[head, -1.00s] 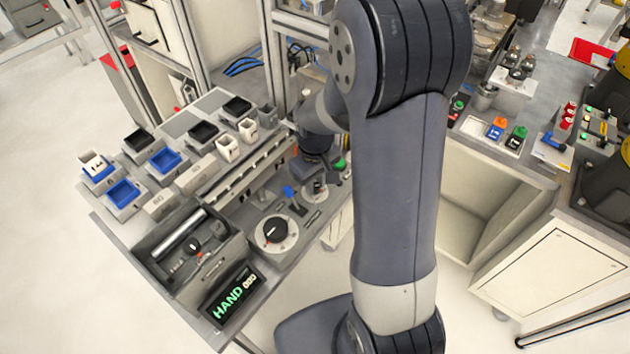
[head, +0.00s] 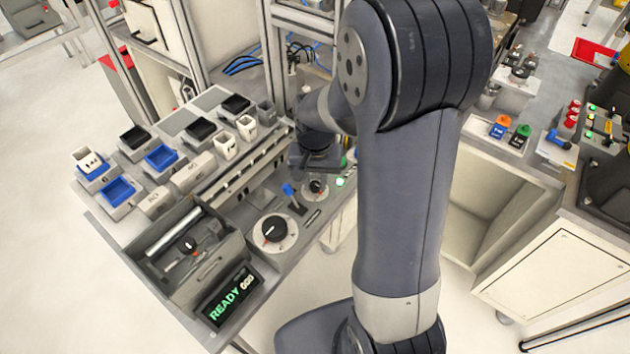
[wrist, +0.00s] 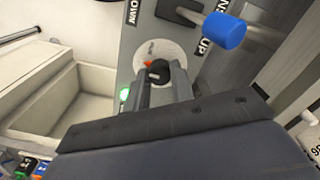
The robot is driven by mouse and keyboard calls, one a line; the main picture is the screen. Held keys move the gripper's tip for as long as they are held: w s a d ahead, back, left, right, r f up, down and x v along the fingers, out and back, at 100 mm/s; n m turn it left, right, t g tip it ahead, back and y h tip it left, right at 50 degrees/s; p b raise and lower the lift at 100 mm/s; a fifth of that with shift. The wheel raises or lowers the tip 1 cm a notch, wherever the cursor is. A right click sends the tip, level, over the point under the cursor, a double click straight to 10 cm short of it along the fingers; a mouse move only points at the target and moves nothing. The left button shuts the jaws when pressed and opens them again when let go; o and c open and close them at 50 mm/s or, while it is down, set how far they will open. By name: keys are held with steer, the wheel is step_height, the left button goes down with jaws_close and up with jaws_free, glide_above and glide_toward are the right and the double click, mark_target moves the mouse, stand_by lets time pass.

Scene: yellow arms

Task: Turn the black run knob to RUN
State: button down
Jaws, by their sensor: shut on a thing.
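The black run knob (wrist: 157,68) sits on a round pale plate in the wrist view, with an orange pointer mark on its left side. My gripper (wrist: 159,77) is shut on the knob, one finger on each side of it. The plate's lettering is too small to read. In the head view the small knob (head: 316,187) shows just below my wrist; the fingertips are hard to make out there. A lit green lamp (wrist: 125,94) is left of the knob. The display (head: 232,297) reads READY.
A blue-tipped lever (wrist: 224,31) stands close to the right of my fingers in the wrist view. A larger black dial (head: 274,229) is nearer the front. Trays and blocks (head: 158,157) fill the left of the bench.

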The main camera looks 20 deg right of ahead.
mark_target(315, 184)
steer(key=m, duration=0.4)
steer(key=shift+m+b, duration=0.3)
steer(key=shift+b, duration=0.1)
steer(key=m, duration=0.4)
steer(key=shift+b, duration=0.3)
steer(key=c, duration=1.2)
jaws_free()
steer(key=shift+r, duration=0.1)
step_height(315, 184, up, 11)
steer(key=shift+f, duration=0.2)
